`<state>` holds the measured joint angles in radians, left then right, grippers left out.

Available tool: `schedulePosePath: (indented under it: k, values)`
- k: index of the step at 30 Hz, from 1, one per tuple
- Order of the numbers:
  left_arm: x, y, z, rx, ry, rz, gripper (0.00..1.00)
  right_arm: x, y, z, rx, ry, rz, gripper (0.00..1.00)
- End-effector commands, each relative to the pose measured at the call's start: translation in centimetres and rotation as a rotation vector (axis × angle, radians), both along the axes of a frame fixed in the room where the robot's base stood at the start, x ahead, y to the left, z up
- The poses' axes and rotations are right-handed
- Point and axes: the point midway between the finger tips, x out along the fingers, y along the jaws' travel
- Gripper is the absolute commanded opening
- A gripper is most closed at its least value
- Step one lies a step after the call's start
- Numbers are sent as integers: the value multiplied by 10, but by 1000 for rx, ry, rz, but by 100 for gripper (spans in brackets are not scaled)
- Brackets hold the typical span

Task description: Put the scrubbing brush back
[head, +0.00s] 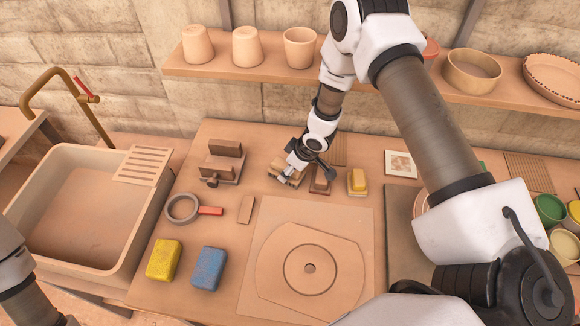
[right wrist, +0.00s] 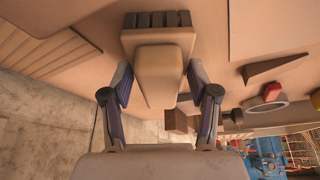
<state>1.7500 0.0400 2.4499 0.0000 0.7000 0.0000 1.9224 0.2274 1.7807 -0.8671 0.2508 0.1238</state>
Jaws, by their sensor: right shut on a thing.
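My right gripper (head: 297,170) is at the back of the workbench, in the middle of the head view. In the right wrist view the gripper (right wrist: 158,82) is shut on the scrubbing brush (right wrist: 158,58), with one finger on each side of its tan body. The dark bristles (right wrist: 157,19) show at the top of that view. In the head view the brush (head: 284,172) is partly hidden by the gripper. I cannot tell whether it touches the bench. My left gripper is out of view; only part of my left arm shows at the lower left.
A dark brown block (head: 320,182) and a yellow block on a small base (head: 357,181) stand close right of the gripper. A wooden clamp-like piece (head: 222,163) is to the left. Yellow (head: 163,261) and blue (head: 208,268) sponges lie in front. A shelf (head: 270,75) runs above.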

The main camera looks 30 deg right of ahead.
Motion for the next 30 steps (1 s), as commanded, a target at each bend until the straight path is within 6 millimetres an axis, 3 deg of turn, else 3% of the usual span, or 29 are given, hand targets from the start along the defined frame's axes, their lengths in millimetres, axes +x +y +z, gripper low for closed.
schedulePosePath:
  k: [2, 3, 5, 18, 30]
  values:
    - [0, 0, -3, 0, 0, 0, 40, 0, 0, -4, 0, 0, 0, 16]
    - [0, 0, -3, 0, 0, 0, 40, 0, 0, -3, 0, 0, 0, 67]
    - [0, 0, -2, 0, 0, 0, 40, 0, 0, -3, 0, 0, 0, 85]
    - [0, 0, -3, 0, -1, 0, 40, -1, -2, 6, 0, -1, -1, 85]
    - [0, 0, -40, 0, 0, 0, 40, -34, -19, 90, 4, -5, -2, 85]
